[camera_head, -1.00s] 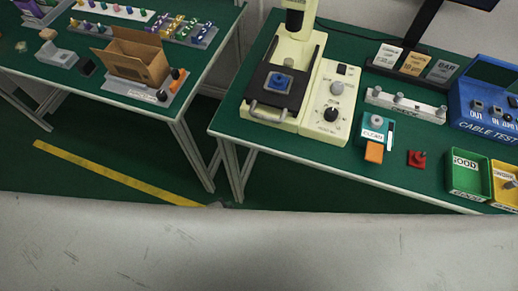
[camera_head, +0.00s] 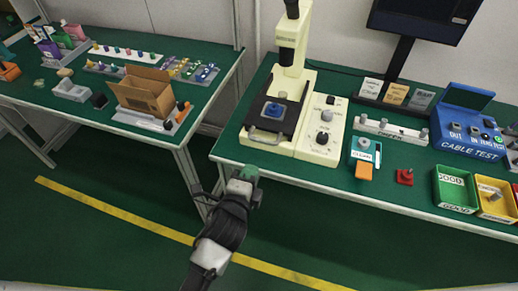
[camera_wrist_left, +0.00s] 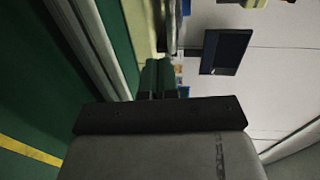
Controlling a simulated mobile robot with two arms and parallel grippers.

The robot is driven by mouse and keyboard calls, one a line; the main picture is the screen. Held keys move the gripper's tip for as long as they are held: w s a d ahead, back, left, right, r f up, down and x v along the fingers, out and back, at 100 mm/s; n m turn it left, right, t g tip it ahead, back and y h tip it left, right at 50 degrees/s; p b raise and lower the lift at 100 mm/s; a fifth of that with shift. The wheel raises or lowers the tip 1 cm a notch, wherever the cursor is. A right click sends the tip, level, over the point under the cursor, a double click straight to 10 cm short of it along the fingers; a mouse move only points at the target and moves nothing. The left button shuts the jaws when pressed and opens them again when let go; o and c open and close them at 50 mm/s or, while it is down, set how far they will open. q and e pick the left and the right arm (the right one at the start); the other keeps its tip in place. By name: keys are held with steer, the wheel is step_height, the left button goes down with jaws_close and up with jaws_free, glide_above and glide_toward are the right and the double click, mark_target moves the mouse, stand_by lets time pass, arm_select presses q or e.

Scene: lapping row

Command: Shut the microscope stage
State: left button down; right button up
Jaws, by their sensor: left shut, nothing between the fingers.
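The cream microscope (camera_head: 293,40) stands on the green bench, with its column at the back. Its black stage (camera_head: 288,120) carries a blue piece (camera_head: 274,109) and has a grey bar handle (camera_head: 264,138) at its front, near the bench edge. The stage sits forward of the column. My left gripper (camera_head: 247,174), with green fingertips, is shut and empty, in front of the bench edge and just below the handle in the picture, apart from it. In the left wrist view its green fingers (camera_wrist_left: 158,78) are together. My right gripper is in neither view.
The cream control panel (camera_head: 322,128) adjoins the stage on the right. Further right are a teal labelled block (camera_head: 364,150), a red piece (camera_head: 405,177) and a green bin (camera_head: 455,188). A second bench with a cardboard box (camera_head: 145,92) stands left, across a gap.

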arm_select(q)
steer(key=x, duration=0.5)
steer(key=r+x, duration=0.1)
steer(key=x, duration=0.1)
steer(key=shift+w+d+p, duration=0.15)
steer(key=shift+w+p, duration=0.15)
steer(key=shift+w, duration=0.05)
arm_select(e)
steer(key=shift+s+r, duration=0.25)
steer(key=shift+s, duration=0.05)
